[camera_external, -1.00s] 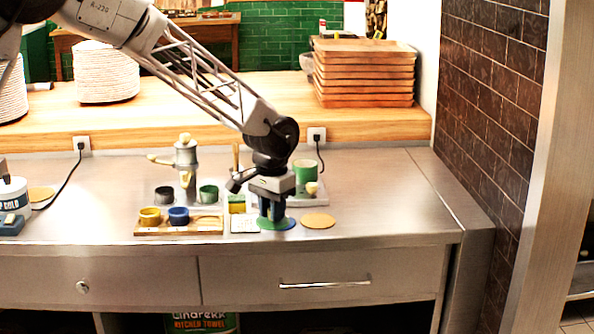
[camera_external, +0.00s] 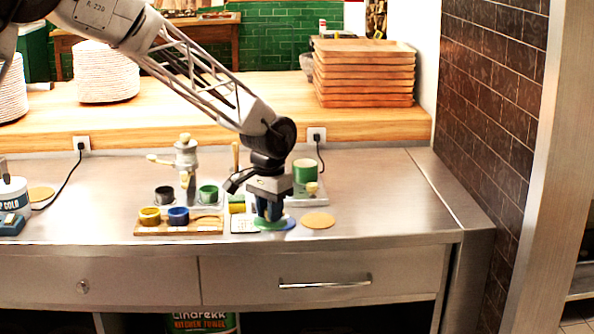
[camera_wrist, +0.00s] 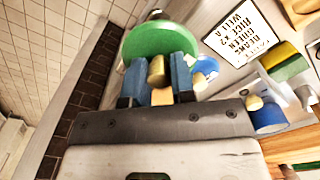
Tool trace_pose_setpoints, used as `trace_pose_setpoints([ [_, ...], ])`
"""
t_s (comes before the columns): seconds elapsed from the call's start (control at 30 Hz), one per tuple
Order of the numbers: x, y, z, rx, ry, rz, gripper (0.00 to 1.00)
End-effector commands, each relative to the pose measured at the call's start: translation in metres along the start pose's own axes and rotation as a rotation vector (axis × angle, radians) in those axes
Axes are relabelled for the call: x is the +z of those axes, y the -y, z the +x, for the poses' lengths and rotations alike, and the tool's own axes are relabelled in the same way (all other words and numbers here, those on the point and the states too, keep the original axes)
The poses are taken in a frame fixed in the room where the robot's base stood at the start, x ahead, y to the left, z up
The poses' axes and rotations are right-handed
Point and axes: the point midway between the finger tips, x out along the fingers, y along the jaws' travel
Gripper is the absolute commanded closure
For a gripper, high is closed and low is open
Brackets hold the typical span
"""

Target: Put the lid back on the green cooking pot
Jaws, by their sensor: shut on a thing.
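My gripper (camera_external: 270,212) is over the counter, right of centre, with its blue fingers shut on the tan knob (camera_wrist: 156,70) of a green lid. The round green lid (camera_external: 267,226) is low near the counter top; whether it touches is hard to tell. In the wrist view the lid (camera_wrist: 160,38) shows as a green disc beyond the fingers. A blue disc (camera_external: 288,224) lies partly behind and to the right of the lid. The green cooking pot (camera_external: 305,168), with a tan handle, stands behind and to the right of my gripper; its opening is hard to make out.
A tan disc (camera_external: 318,220) lies to the right. A white card (camera_external: 245,226) and a sponge (camera_external: 237,204) are on the left. A wooden board (camera_external: 178,228) bears yellow and blue cups. A small green pot (camera_external: 208,194) stands behind it. The counter's right side is clear.

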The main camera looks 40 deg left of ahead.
Motion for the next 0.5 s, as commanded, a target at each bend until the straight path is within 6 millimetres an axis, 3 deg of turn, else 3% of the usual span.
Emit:
trace_pose_setpoints([
  [0.27, -0.021, 0.006, -0.007, 0.0, -0.001, -0.001, 1.0],
  [0.5, -0.058, 0.018, -0.02, 0.0, 0.0, -0.001, 1.0],
])
